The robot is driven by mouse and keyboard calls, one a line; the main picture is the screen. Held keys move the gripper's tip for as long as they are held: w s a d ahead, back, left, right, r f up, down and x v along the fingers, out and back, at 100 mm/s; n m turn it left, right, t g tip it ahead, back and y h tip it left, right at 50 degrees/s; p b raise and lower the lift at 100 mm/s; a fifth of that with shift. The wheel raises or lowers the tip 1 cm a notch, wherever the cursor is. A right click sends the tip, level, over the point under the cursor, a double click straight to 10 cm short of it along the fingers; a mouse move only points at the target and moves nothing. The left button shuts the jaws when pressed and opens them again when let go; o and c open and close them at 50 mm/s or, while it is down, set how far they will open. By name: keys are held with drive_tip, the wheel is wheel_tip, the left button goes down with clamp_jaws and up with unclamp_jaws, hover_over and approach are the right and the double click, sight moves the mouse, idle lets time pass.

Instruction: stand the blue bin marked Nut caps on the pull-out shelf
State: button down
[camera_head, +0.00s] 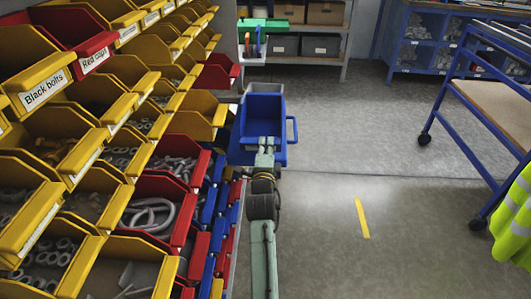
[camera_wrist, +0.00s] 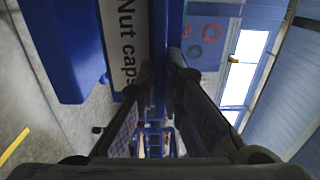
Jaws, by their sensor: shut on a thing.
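The blue bin marked Nut caps (camera_head: 264,104) is held up beside the end of the bin rack, open side up, with a loop on its right side. Its white label reading "Nut caps" (camera_wrist: 125,40) shows sideways in the wrist view. My gripper (camera_head: 265,143) is shut on the bin's near side, and my arm reaches to it from below. In the wrist view my gripper's two dark fingers (camera_wrist: 162,85) close on a thin blue part of the bin beside the label. I cannot make out the pull-out shelf for sure.
A rack of yellow and red bins (camera_head: 100,130) fills the left, close to my arm. A grey shelf unit (camera_head: 300,58) with boxes stands behind. A blue trolley (camera_head: 490,100) and a yellow-green vest (camera_head: 513,220) are at the right. The floor between is clear.

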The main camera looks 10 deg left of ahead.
drive_tip(key=shift+f, duration=2.45)
drive_tip(key=c, duration=1.7)
unclamp_jaws()
